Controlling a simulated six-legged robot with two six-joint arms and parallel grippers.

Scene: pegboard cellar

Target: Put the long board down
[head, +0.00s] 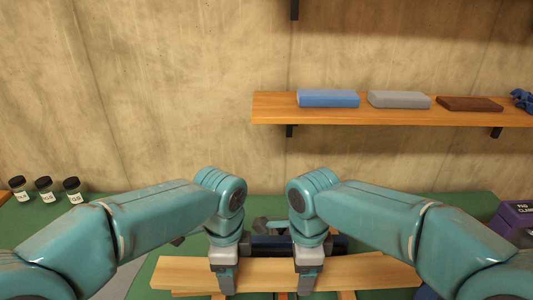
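The long board (265,274), pale wood, lies level across the bottom of the head view. My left gripper (225,279) is on it left of the middle, and my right gripper (307,279) is on it right of the middle. Both point down, with a finger showing in front of the board's near face; the far fingers are hidden. Both look shut on the board. Whether the board rests on what is below it or hangs just above cannot be told.
Below the board, bits of orange-brown wood (346,295) show. Behind it lies a dark blue tool (268,241) on the green bench top (455,203). Several jars (44,189) stand at the left, a purple box (514,219) at the right. A wall shelf (400,113) holds blocks.

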